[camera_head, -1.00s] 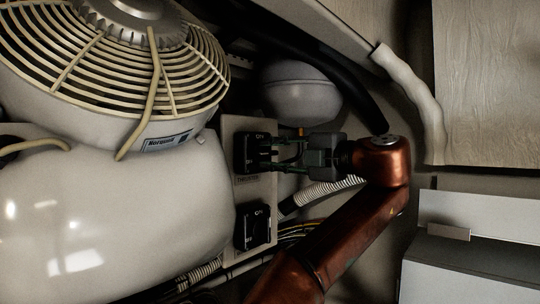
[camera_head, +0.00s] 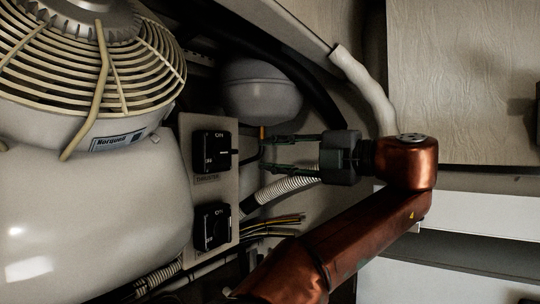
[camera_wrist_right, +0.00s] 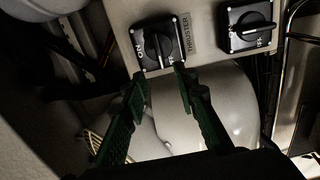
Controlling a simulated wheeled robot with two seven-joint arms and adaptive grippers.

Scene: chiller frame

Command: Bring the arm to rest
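My right gripper (camera_head: 264,155) reaches in from the lower right on a copper-coloured arm. Its two green fingers are spread and empty, pointing left at the switch panel (camera_head: 190,185). A gap shows between the fingertips and the upper black rotary switch (camera_head: 212,151), which has a THRUSTER label beside it. In the right wrist view the open fingers (camera_wrist_right: 161,78) point toward this switch (camera_wrist_right: 160,42), with nothing between them. A second black rotary switch (camera_head: 212,228) sits below on the same panel; it also shows in the wrist view (camera_wrist_right: 249,25). My left gripper is out of view.
A fan cage (camera_head: 70,60) and a large pale tank (camera_head: 80,220) fill the left. A grey round vessel (camera_head: 262,92), a black hose (camera_head: 325,95), a ribbed hose (camera_head: 285,188) and loose wires (camera_head: 275,226) surround the gripper. A pale pipe (camera_head: 365,85) runs above the wrist.

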